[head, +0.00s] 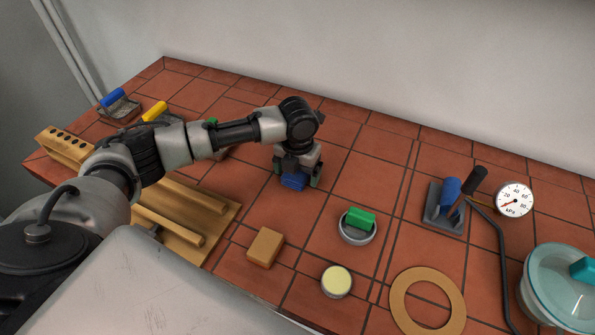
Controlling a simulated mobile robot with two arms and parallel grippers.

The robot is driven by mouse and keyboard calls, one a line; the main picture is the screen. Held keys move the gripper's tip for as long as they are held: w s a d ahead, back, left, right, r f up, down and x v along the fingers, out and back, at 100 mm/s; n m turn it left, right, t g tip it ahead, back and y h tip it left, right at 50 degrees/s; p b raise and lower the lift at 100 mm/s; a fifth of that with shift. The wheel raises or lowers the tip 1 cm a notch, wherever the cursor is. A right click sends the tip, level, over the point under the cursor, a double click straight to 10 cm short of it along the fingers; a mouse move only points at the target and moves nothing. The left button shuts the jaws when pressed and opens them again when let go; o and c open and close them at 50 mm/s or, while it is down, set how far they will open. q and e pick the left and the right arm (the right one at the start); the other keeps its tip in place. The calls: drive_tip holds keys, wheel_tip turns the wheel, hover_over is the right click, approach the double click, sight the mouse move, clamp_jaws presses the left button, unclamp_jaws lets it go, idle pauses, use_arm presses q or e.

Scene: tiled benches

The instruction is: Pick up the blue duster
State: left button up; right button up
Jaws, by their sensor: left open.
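The blue duster (293,182) looks like a small blue block on the red tiled bench, near its middle. My left gripper (297,174) reaches in from the left and points down over it. The gripper is open, with one dark finger on each side of the blue block. The gripper body hides the block's top and back. I cannot tell whether the fingers touch it. My right gripper is not in view.
A tan block (265,247), a green block in a round dish (357,236), a pale yellow round tin (337,281) and a cardboard-coloured ring (427,301) lie in front. A blue-handled tool (449,193) and gauge (515,201) stand right. A wooden rack (183,247) is left.

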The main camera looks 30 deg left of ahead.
use_arm(q)
drive_tip(key=shift+f, duration=0.1)
drive_tip(key=c, duration=1)
drive_tip(key=shift+r, duration=0.6)
drive_tip(key=r, duration=0.1)
drive_tip(key=d+r+b, duration=0.1)
drive_tip(key=r, duration=0.1)
drive_tip(key=shift+d+r, duration=0.2)
drive_tip(key=shift+r, duration=0.05)
drive_tip(key=d+r+b, duration=0.1)
drive_tip(key=d+r, duration=0.5)
drive_tip(key=d, duration=0.4)
drive_tip(key=shift+s+d+r+b, duration=0.15)
drive_tip(key=shift+s+r+b, duration=0.05)
drive_tip(key=shift+s+b, duration=0.25)
